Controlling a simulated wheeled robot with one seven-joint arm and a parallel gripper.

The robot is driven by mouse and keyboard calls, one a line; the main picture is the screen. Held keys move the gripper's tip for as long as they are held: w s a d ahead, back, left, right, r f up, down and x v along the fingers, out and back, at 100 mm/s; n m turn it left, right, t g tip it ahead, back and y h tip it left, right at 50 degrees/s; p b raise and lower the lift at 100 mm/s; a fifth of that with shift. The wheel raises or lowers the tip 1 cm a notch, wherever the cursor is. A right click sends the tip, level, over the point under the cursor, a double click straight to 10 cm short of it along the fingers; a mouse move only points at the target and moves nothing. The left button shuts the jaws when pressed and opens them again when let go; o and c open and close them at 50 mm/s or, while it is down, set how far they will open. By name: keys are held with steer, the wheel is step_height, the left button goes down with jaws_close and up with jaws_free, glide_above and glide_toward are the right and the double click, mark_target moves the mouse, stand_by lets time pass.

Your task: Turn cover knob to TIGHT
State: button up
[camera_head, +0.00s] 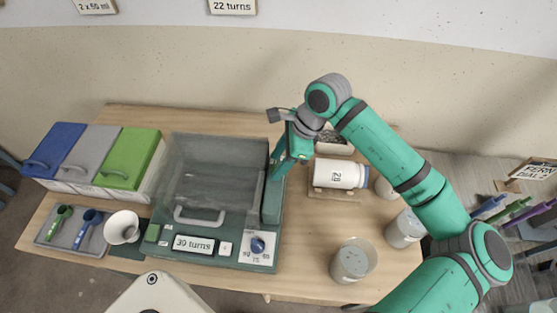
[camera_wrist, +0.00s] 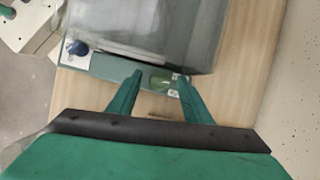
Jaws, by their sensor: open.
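My gripper (camera_wrist: 160,76) is open, its two fingertips apart with nothing held between them. In the wrist view, a green oval knob (camera_wrist: 160,84) with small white labels beside it shows between the fingers, on the teal side strip of the machine. I cannot read those labels or tell whether the fingers touch the knob. In the head view, my gripper (camera_head: 279,170) points down at the right side of the machine (camera_head: 220,262), and this knob is not clearly visible. A blue dial (camera_head: 258,246) sits on the front panel; it also shows in the wrist view (camera_wrist: 78,47).
The machine's clear cover (camera_head: 215,165) is down, with a grey handle. A "30 turns" plate (camera_head: 194,245) is on its front. A white jar (camera_head: 338,173) lies on a stand to the right, with buckets (camera_head: 353,262) nearby. Blue, grey and green lidded bins (camera_head: 130,160) stand left.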

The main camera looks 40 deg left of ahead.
steer(key=c, duration=1.1)
steer(key=shift+o, duration=0.2)
steer(key=shift+m, duration=0.3)
steer(key=m, duration=0.1)
steer(key=m+t, duration=0.1)
steer(key=m, duration=0.1)
steer(key=shift+s+d+m+y, duration=0.15)
steer(key=shift+m+y, duration=0.15)
steer(key=shift+y, duration=0.1)
steer(key=m+t, duration=0.2)
steer(key=m, duration=0.2)
steer(key=shift+s+m, duration=0.15)
steer(key=shift+m, duration=0.15)
